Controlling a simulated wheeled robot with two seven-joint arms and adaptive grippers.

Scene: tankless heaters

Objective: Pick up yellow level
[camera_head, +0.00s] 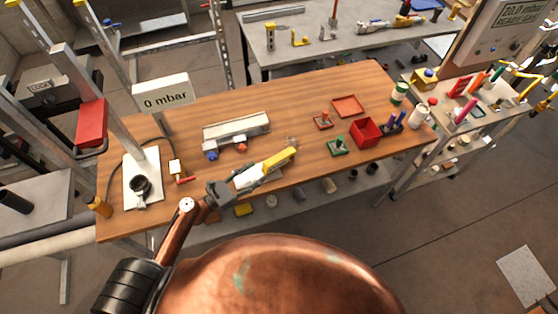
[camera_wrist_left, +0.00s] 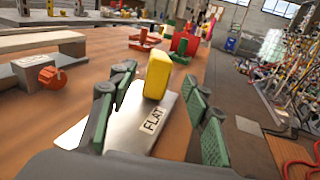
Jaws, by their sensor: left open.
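The yellow level (camera_head: 280,158) is near the front edge of the wooden bench in the head view. In the left wrist view the yellow level (camera_wrist_left: 158,75) is a yellow block at the far end of a pale metal plate marked FLAT (camera_wrist_left: 150,124). My left gripper (camera_head: 256,173) reaches over that plate from the front left. In the wrist view its two green-padded fingers (camera_wrist_left: 160,92) are spread wide, one on each side of the plate and level. The fingers look apart from the level, and I cannot tell the exact gap. My right gripper is not in view.
A long grey unit (camera_head: 236,130) with blue and orange knobs lies behind the level. A post with a 0 mbar sign (camera_head: 163,93) stands at left.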

